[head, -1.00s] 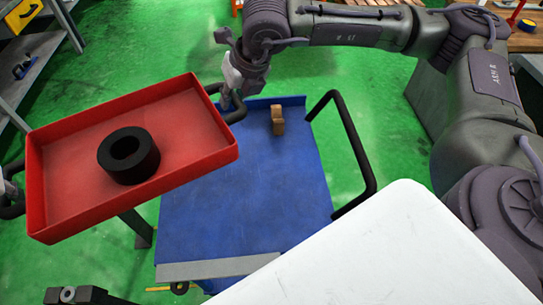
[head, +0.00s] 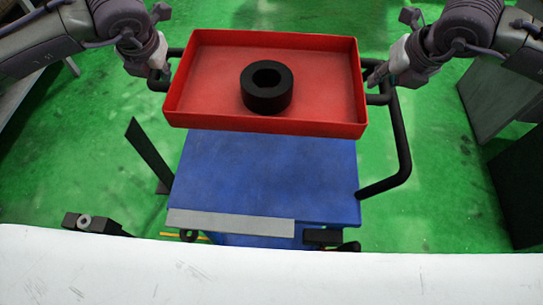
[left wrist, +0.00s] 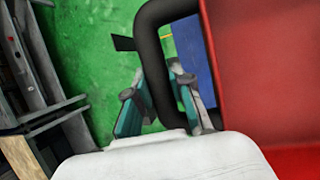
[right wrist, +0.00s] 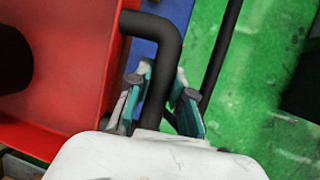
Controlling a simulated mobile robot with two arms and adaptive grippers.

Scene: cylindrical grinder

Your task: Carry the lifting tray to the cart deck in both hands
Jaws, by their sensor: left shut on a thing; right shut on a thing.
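The red lifting tray (head: 210,85) is in the middle of the head view, roughly level, with a thick black ring (head: 267,90) lying in it. My left gripper (head: 160,78) is shut on the black handle at the tray's left side, seen closely in the left wrist view (left wrist: 165,100). My right gripper (head: 378,84) is shut on the handle at the right side, also in the right wrist view (right wrist: 163,95). The blue cart deck (head: 265,170) shows below the tray's near edge. The tray appears above the deck and hides its far part. The gap height cannot be told.
A black cart handle (head: 402,150) rises at the deck's right. A grey strip (head: 230,221) lies along the deck's near edge. A dark fixture (head: 95,223) is at lower left. A dark cabinet (head: 518,185) stands at right.

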